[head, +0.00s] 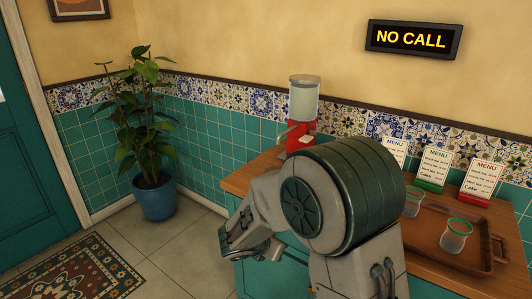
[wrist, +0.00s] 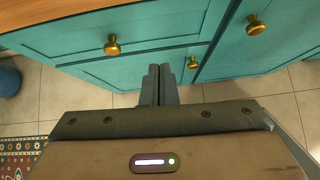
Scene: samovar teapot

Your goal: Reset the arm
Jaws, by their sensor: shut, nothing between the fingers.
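My gripper (wrist: 158,85) is shut and empty in the wrist view, its two fingers side by side. It points at the front of a teal cabinet (wrist: 150,40) with brass knobs. In the head view my arm is folded in front of the counter, its large round joint covering part of the countertop. The end of the arm shows low at the left of that joint, over the tiled floor, and the fingertips cannot be made out there.
A wooden counter (head: 236,186) holds a red dispenser (head: 295,138), a brown tray (head: 425,240) with glasses (head: 455,236), and several menu cards (head: 483,180). A potted plant (head: 157,200) stands at the left. A sign (head: 412,39) reads "NO CALL". Floor at left is clear beside a rug (head: 70,262).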

